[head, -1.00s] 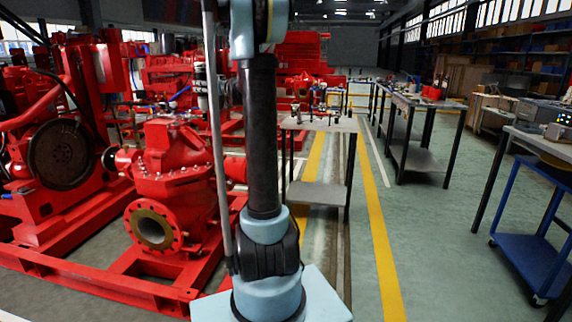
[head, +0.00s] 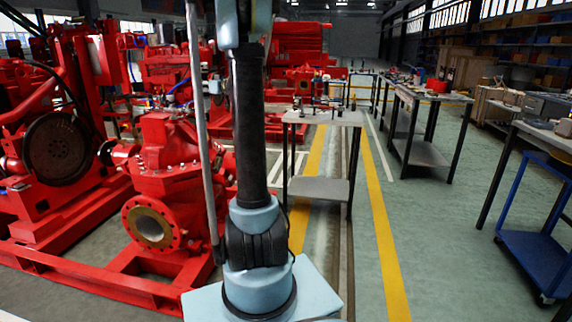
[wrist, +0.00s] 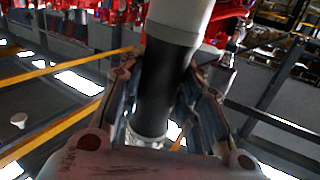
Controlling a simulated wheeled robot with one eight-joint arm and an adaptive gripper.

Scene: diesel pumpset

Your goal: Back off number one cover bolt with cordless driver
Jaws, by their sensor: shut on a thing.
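In the wrist view my gripper (wrist: 168,78) has its two fingers on either side of a cylindrical tool (wrist: 165,95), black in the middle with a pale grey upper part. It is likely the cordless driver, but its head and tip are not clear. The red pump (head: 172,165) stands at the left in the head view, with a round flanged opening (head: 150,228) facing me. Small bolts line its casing joint; I cannot tell which is number one. My gripper is outside the head view.
A grey work table (head: 322,118) with small items stands just right of my arm. Another bench (head: 432,97) and a blue trolley (head: 540,258) are farther right. A red engine (head: 60,150) stands left of the pump. The green floor between the benches is clear.

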